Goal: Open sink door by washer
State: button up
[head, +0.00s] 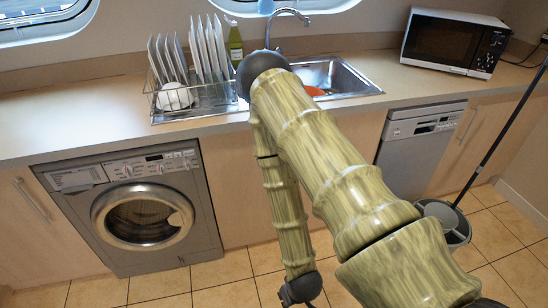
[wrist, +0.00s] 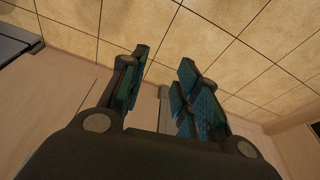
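The wooden sink door (head: 236,185) is the front panel beneath the sink (head: 335,78), just right of the washer (head: 140,208) in the head view. It looks shut. My arm covers much of it, and I cannot make out its handle there. My gripper is low in front of the cabinets, at the bottom edge of the head view, its fingers not clear there. In the wrist view my gripper (wrist: 162,80) has its two teal-padded fingers apart. A pale upright strip (wrist: 163,103) shows between them against the wood; I cannot tell if it is the handle.
The dishwasher (head: 418,148) stands right of the sink cabinet. A bucket with a mop (head: 446,222) is on the floor at the right. The dish rack (head: 195,100) and microwave (head: 455,42) are on the counter. The tiled floor (head: 235,292) before the washer is clear.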

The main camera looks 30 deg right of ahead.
jog(key=w+d+r+m+t+h+b, duration=0.15)
jog(key=w+d+t+b, duration=0.3)
jog(key=w, duration=0.75)
jog(key=w+d+r+t+h+b, duration=0.15)
jog(key=w+d+t+b, duration=0.35)
jog(key=w, duration=0.7)
jog(key=w+d+r+m+t+h+b, duration=0.3)
jog(key=w+d+r+t+h, duration=0.1)
jog(key=w+d+r, duration=0.7)
jog(key=d+x, duration=0.1)
jog(key=x, duration=0.8)
jog(key=shift+d+r, duration=0.3)
jog(key=shift+r, duration=0.05)
jog(key=shift+n, duration=0.25)
jog(key=shift+c, duration=0.5)
grip_shut()
